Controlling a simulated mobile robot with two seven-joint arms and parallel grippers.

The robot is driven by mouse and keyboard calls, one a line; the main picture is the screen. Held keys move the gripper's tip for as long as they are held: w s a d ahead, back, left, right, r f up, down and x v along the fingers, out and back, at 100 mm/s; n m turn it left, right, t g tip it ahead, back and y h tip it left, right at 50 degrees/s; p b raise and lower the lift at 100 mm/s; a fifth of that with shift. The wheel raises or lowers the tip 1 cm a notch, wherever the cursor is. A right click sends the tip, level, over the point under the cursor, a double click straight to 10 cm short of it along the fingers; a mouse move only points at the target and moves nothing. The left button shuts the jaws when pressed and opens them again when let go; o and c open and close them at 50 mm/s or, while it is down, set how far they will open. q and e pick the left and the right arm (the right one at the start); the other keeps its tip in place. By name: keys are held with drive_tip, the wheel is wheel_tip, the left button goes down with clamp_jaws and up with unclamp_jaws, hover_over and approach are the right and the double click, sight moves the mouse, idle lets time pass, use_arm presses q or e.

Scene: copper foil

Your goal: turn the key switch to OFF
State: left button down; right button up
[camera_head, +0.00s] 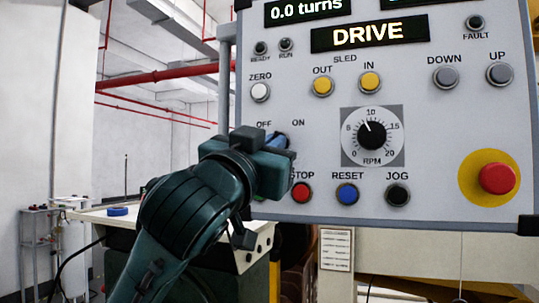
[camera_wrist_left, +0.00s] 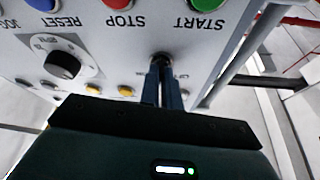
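The grey control panel (camera_head: 320,150) faces me. Its OFF and ON labels show above my left gripper (camera_head: 277,142), which covers the key switch in the head view. In the upside-down left wrist view, the dark round key switch (camera_wrist_left: 160,57) shows at the tips of the blue fingers (camera_wrist_left: 162,70). The fingers are close together with a narrow gap, and seem closed on the key. The key itself is hidden between them, so its angle cannot be read. My right gripper is in neither view.
Close around are the white ZERO button (camera_head: 260,92), the red STOP button (camera_head: 301,193), the blue RESET button (camera_head: 347,194) and the RPM dial (camera_head: 372,135). A red emergency button (camera_head: 497,178) sticks out at right. The START button is mostly hidden behind my gripper in the head view.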

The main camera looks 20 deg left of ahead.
use_arm(q)
drive_tip(key=shift+d+r+n+g+y+b, duration=0.1)
drive_tip(key=shift+n+y+b, duration=0.25)
drive_tip(key=shift+n+y, duration=1.25)
drive_tip(key=shift+d+n+g+y+b, duration=0.1)
drive_tip(key=shift+n+y+b, duration=0.4)
drive_tip(key=shift+n, duration=2.1)
drive_tip(key=shift+d+r+n+g+y+b, duration=0.1)
drive_tip(key=shift+n+y+b, duration=0.1)
drive_tip(key=shift+n+y, duration=1.45)
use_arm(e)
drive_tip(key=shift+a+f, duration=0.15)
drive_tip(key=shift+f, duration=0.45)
use_arm(q)
drive_tip(key=shift+n+h, duration=0.45)
drive_tip(key=shift+n, duration=0.2)
drive_tip(key=c, duration=1.6)
unclamp_jaws()
drive_tip(key=shift+w+f, duration=0.1)
drive_tip(key=shift+c, duration=0.2)
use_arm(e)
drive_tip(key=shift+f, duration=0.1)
